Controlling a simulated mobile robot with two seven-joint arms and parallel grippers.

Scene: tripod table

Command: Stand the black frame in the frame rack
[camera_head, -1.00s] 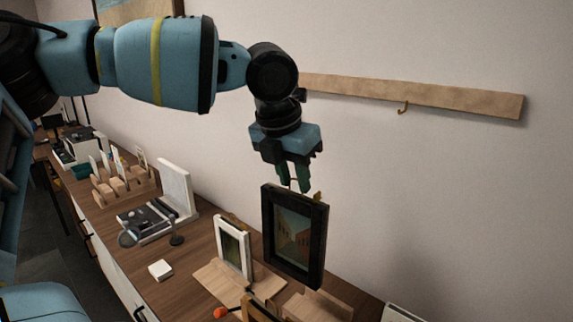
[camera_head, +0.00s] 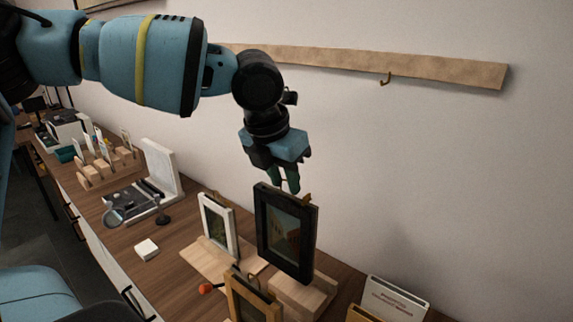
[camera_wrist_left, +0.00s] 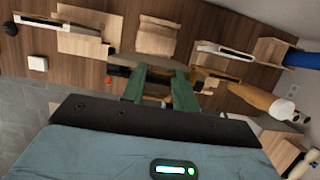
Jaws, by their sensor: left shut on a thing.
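The black frame (camera_head: 262,232) hangs upright in my left gripper (camera_head: 283,184), with a small picture inside. The left gripper is shut at its top edge, where a small brass hanger shows. The frame's lower edge is at or just above a light wooden block (camera_head: 312,302), which looks like part of the frame rack; I cannot tell whether they touch. In the left wrist view, the green fingers (camera_wrist_left: 160,88) point at the frame's top, whose outline is hard to make out. My right gripper is not in view.
A white frame (camera_head: 232,238) stands in a light wooden holder to the left. A gold-brown frame (camera_head: 236,300) stands in front. A white box-like item (camera_head: 398,294) is at the right. A wall rail with a hook (camera_head: 385,79) is behind. A small white block (camera_head: 147,249) lies left.

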